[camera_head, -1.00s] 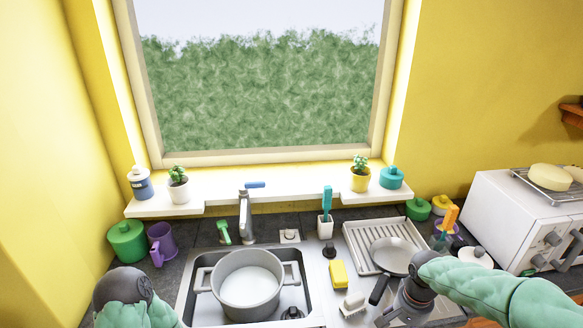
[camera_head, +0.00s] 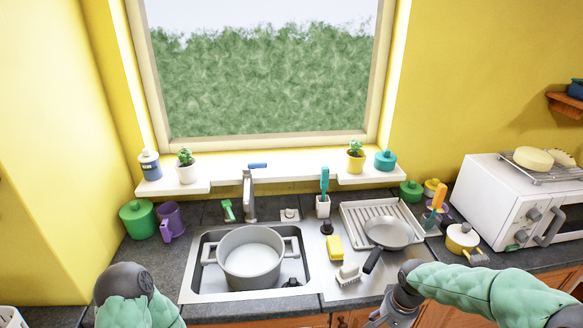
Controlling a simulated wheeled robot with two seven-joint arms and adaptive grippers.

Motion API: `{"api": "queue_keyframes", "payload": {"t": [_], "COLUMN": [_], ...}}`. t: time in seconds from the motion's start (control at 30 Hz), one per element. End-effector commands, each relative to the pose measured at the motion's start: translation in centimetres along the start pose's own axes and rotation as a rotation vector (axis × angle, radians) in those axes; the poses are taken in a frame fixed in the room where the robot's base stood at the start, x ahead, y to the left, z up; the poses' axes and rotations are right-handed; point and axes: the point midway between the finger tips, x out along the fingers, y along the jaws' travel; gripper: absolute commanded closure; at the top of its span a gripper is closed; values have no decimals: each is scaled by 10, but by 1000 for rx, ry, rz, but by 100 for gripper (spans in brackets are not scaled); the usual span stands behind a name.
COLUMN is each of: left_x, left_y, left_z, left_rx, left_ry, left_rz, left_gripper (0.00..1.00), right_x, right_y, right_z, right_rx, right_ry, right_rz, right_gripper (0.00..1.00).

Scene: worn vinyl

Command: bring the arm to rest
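My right arm (camera_head: 470,290) comes in from the right, in green padding, and ends low in front of the counter. Its gripper (camera_head: 383,318) points down-left at the bottom edge and is partly cut off; I cannot tell whether its fingers are open. My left arm (camera_head: 135,300) shows only as a dark joint and green padding at the bottom left. My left gripper is out of view.
A grey pot (camera_head: 250,258) stands in the sink (camera_head: 190,270). A frying pan (camera_head: 390,233) lies on the drying rack (camera_head: 352,213), its handle towards my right arm. A brush (camera_head: 348,274) and yellow sponge (camera_head: 334,246) lie nearby.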

Motion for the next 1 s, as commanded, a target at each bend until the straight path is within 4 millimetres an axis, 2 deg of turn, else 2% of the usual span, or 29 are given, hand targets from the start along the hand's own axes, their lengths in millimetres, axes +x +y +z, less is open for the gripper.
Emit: {"api": "queue_keyframes", "payload": {"t": [0.27,0.37,0.5,0.7,0.9,1.0], "left_x": [8,12,19,28,36,39], "left_y": [-3,-4,-7,-10,-13,-14], "left_z": [0,0,0,0,0,-1], "left_rx": [0,0,0,0,0,0], "left_ry": [-1,-1,-2,-1,-2,-2], "left_rz": [0,0,0,0,0,0], "left_gripper": [32,32,32,32,32,32], "right_x": [66,100,153,217,265,280], "right_y": [-24,-35,-49,-58,-54,-49], "right_z": [23,38,67,114,161,178], "right_rx": [-83,-121,-170,-222,-258,-272], "right_ry": [-46,-66,-86,-97,-88,-81], "right_rz": [-76,-117,-180,-242,-264,-263], "right_gripper": [29,29,29,29,29,29]}}
